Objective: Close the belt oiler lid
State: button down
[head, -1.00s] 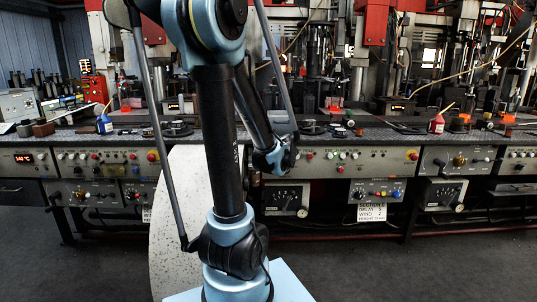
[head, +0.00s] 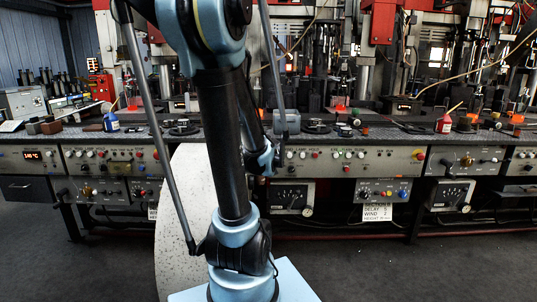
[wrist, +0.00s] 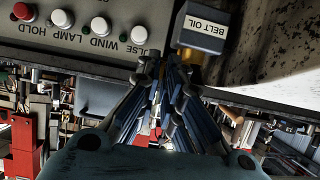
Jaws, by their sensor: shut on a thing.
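The belt oiler (wrist: 203,34) is a grey box labelled BELT OIL, at the top of the wrist view, with a brass part (wrist: 190,66) beside it. It seems to be the grey-blue box on the bench edge in the head view (head: 287,121). My gripper (wrist: 168,64) has its fingers drawn together right by the box and the brass part. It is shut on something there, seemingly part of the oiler. The fingers hide the exact grip. I cannot make out the lid's angle.
A control panel (wrist: 75,50) with red and white buttons lies close beside the fingers. The bench (head: 380,136) carries round moulds, a blue bottle (head: 110,121) and a red bottle (head: 443,123). A pale speckled curved panel (head: 183,220) stands behind my arm. The floor in front is clear.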

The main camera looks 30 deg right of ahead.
jog(key=shift+w, duration=0.2)
jog(key=c, duration=2)
grip_release()
jog(key=shift+s+a, duration=0.1)
jog(key=shift+s, duration=0.05)
jog(key=shift+v, duration=5.7)
jog(key=shift+o, duration=0.2)
